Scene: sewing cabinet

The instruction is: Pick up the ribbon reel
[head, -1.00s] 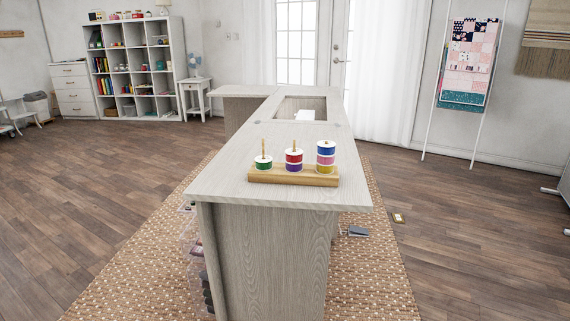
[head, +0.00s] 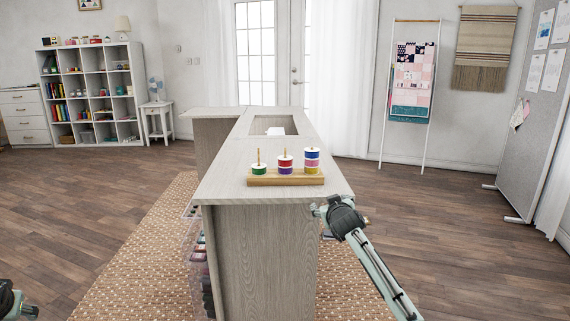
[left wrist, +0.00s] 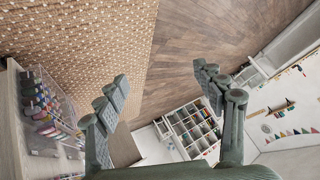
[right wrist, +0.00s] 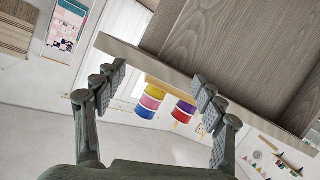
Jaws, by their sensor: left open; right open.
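Several ribbon reels stand stacked on pegs of a wooden holder (head: 288,180) on the cabinet top. A green reel (head: 259,169) sits alone at left, red over purple reels (head: 285,164) in the middle, and blue, pink and yellow reels (head: 312,160) at right. My right gripper (head: 322,210) is open and empty at the cabinet's front right corner, apart from the reels. In the right wrist view, the right stack (right wrist: 151,100) and middle stack (right wrist: 184,111) appear inverted between the open fingers (right wrist: 160,84), farther off. My left gripper (left wrist: 162,80) is open and empty; its arm shows at the head view's lower left.
The cabinet top (head: 225,185) is bare around the holder, with a recess (head: 270,126) farther back. Clear bins of spools (left wrist: 48,115) hang on the cabinet's left side. A woven rug (head: 140,270) lies below. A shelf unit (head: 95,90) stands far left.

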